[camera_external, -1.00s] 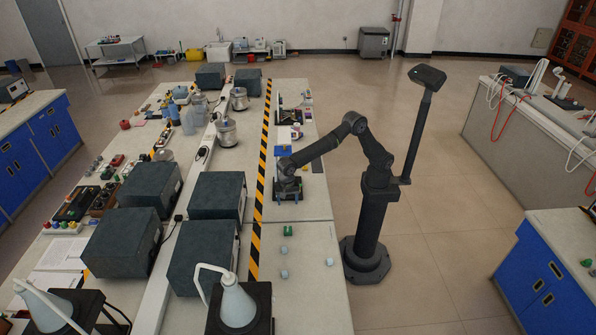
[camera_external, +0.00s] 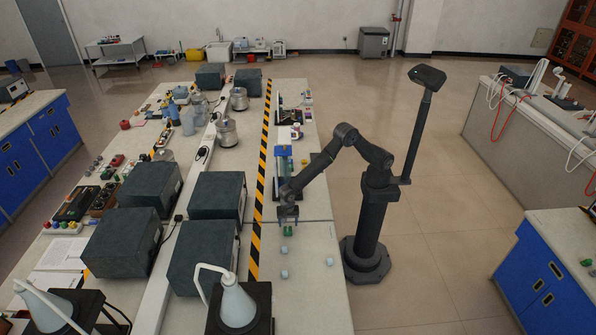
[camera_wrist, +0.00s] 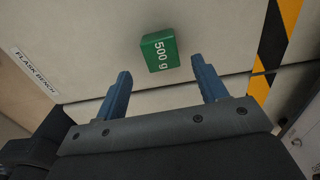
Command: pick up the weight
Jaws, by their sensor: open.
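The weight is a green block marked "500 g" (camera_wrist: 160,51) in the wrist view. It lies on the bench top, just beyond and between my fingertips. In the external view the green weight (camera_external: 288,231) shows just below my gripper (camera_external: 288,212). In the wrist view my gripper (camera_wrist: 162,78) is open, with its two blue fingers apart and nothing between them. The fingers do not appear to touch the weight.
Small pale blocks (camera_external: 284,274) lie on the bench nearer the camera. A black-yellow stripe (camera_external: 257,190) runs along the bench left of my gripper, with dark boxes (camera_external: 203,268) beyond it. Bare bench top surrounds the weight.

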